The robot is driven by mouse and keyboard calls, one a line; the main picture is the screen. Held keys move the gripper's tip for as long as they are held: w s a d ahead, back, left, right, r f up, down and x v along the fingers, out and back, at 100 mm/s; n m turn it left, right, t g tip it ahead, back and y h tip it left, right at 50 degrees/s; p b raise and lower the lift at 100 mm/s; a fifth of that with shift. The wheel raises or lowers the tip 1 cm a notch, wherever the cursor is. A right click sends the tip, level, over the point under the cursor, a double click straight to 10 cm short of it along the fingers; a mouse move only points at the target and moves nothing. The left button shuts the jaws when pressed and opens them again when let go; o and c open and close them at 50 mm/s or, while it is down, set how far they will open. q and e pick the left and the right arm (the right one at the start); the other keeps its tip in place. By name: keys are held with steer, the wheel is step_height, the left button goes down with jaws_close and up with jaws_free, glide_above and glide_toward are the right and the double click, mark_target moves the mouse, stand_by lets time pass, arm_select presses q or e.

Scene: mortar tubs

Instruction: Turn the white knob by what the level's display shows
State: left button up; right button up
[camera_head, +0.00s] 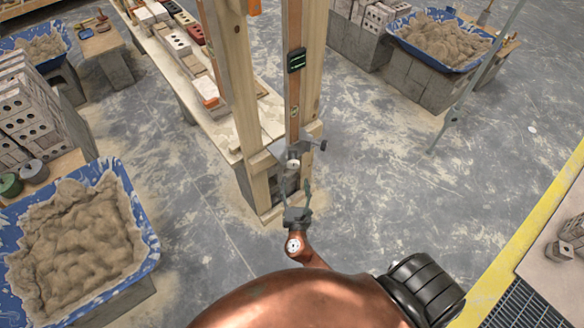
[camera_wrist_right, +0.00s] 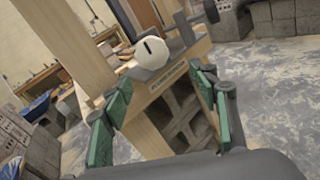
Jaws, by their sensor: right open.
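The white knob (camera_head: 293,164) sits low on a timber frame in the head view. In the right wrist view the knob (camera_wrist_right: 152,49) is round and pale with a short dark mark on its face. The level (camera_head: 295,85) stands upright on the post, and its dark display (camera_head: 296,60) has a greenish glow too small to read. My right gripper (camera_head: 295,188) is open and empty just below the knob in the head view. In the wrist view its green-padded fingers (camera_wrist_right: 161,88) are spread, with the knob beyond them, apart from both. My left gripper is not in view.
Timber posts (camera_head: 240,80) rise close to my right gripper, with a grey bracket (camera_head: 307,145) beside the knob. A blue mortar tub (camera_head: 140,220) is at left and another (camera_head: 440,68) at back right. The floor (camera_head: 400,190) to the right is clear.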

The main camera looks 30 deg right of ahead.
mark_target(294, 167)
steer(key=shift+n, duration=0.3)
steer(key=x, duration=0.2)
steer(key=r+x, duration=0.1)
steer(key=x, duration=0.5)
steer(key=shift+w+a+r, duration=0.1)
steer(key=shift+a+r, duration=0.15)
steer(key=shift+r, duration=0.2)
steer(key=shift+b, duration=0.3)
steer(key=c, duration=1.2)
